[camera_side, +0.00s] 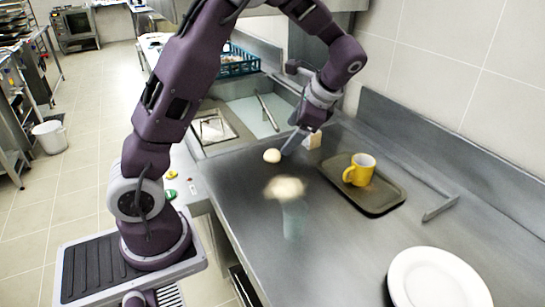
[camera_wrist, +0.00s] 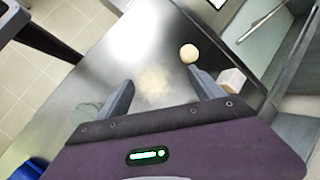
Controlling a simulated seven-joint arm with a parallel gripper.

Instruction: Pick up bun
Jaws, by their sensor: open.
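The bun (camera_side: 272,156), small, round and pale, sits on the steel counter, close to my gripper (camera_side: 290,147) in the side view. In the wrist view the bun (camera_wrist: 189,53) shows just past the tip of the right-hand finger, not between the fingers. My gripper (camera_wrist: 160,78) is open, with its two fingers wide apart and nothing visible held between them. It points down toward the counter. Whether a finger touches the bun cannot be told.
A pale block (camera_side: 313,139) stands just right of my gripper. A dark tray (camera_side: 391,203) holds a yellow mug (camera_side: 362,170). A white plate (camera_side: 437,280) lies at the front right. A sink basin (camera_side: 250,118) is behind the bun.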

